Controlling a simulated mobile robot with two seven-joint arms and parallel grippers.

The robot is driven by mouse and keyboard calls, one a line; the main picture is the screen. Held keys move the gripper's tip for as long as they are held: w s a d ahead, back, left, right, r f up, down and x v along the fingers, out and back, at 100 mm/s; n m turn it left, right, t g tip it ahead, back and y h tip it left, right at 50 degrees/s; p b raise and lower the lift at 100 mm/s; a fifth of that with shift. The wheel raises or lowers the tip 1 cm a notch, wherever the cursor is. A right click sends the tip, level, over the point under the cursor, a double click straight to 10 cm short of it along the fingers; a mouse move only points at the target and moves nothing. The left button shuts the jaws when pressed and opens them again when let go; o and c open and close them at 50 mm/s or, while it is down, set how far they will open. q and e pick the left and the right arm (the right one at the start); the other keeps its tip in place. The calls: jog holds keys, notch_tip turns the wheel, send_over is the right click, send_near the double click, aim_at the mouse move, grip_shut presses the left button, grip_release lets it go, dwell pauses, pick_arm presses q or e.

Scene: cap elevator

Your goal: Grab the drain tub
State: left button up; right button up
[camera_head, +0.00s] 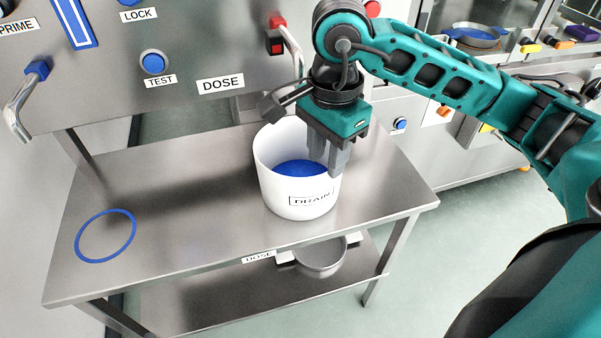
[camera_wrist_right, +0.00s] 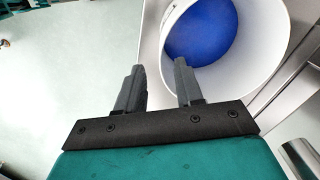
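The drain tub (camera_head: 295,200) is a white round tub with a DRAIN label and blue inside. It stands upright on the upper steel shelf, under the DOSE label. My right gripper (camera_head: 328,160) points down at the tub's right rim. In the right wrist view the gripper (camera_wrist_right: 159,78) has its two fingers apart, one outside the tub (camera_wrist_right: 270,35) and one overlapping its wall and inside. The rim appears to lie between them; I cannot tell whether either finger touches it. My left gripper is not in view.
The steel shelf (camera_head: 180,210) has a blue ring mark (camera_head: 106,236) on its free left part. A metal pan (camera_head: 321,258) sits on the lower shelf. A panel with a blue TEST button (camera_head: 153,62) and a red-handled valve (camera_head: 277,36) stands behind the tub.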

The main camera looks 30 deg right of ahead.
aim_at(295, 187)
jog(key=shift+w+d+f+b, duration=0.1)
jog(key=shift+f+b, duration=0.05)
jog(key=shift+f, duration=1.3)
jog(key=shift+w+d+f+b, duration=0.1)
jog(key=shift+w+f+b, duration=0.1)
jog(key=shift+f, duration=1.3)
jog(key=shift+w+d+f+b, duration=0.1)
jog(key=shift+f+b, duration=0.05)
jog(key=shift+f, duration=1.3)
jog(key=shift+c, duration=0.4)
grip_shut()
